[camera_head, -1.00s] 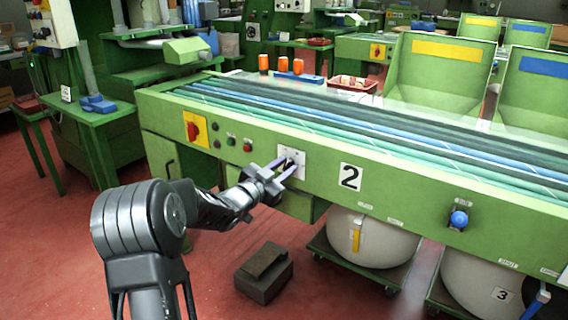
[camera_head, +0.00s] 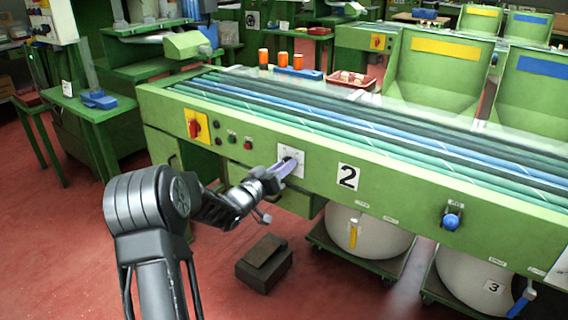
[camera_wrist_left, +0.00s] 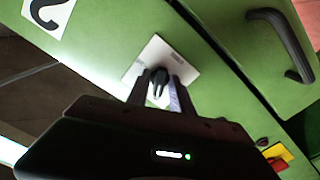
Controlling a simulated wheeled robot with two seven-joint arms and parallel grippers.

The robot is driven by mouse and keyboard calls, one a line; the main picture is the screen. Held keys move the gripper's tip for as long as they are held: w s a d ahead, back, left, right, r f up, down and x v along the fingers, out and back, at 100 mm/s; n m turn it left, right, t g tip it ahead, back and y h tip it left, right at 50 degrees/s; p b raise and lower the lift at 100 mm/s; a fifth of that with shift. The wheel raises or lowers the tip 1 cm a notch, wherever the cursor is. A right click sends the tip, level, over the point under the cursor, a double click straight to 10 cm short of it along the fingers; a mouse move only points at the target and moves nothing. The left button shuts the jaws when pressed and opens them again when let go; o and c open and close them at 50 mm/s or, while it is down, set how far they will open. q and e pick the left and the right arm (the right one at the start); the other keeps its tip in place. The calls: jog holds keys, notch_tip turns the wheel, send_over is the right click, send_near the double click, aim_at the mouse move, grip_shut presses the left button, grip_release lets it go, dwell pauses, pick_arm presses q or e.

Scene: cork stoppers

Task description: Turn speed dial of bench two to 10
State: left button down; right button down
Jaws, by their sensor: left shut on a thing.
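The speed dial is a black knob (camera_wrist_left: 158,77) on a white plate on the green front of the bench marked 2. The plate (camera_head: 296,173) also shows in the head view, left of the number 2 label (camera_head: 347,177). My left gripper (camera_head: 287,167) reaches the plate from the lower left and is shut on the knob. In the left wrist view its two fingers (camera_wrist_left: 160,95) stand on either side of the knob. The gripper hides much of the knob in the head view, and I cannot read the plate's scale. My right gripper is not in view.
A red switch on a yellow plate (camera_head: 195,126) and small buttons (camera_head: 232,139) sit left of the dial. A blue knob (camera_head: 451,221) is farther right. A dark block (camera_head: 264,263) lies on the floor below. A dark handle (camera_wrist_left: 280,45) shows in the wrist view.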

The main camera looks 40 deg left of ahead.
pick_arm(q)
jog(key=shift+f+n, duration=0.1)
jog(key=shift+n, duration=0.2)
jog(key=c, duration=1.4)
grip_release()
jog(key=shift+c, duration=0.2)
jog(key=shift+s, duration=0.1)
jog(key=s, duration=0.7)
jog(key=shift+s+p, duration=0.35)
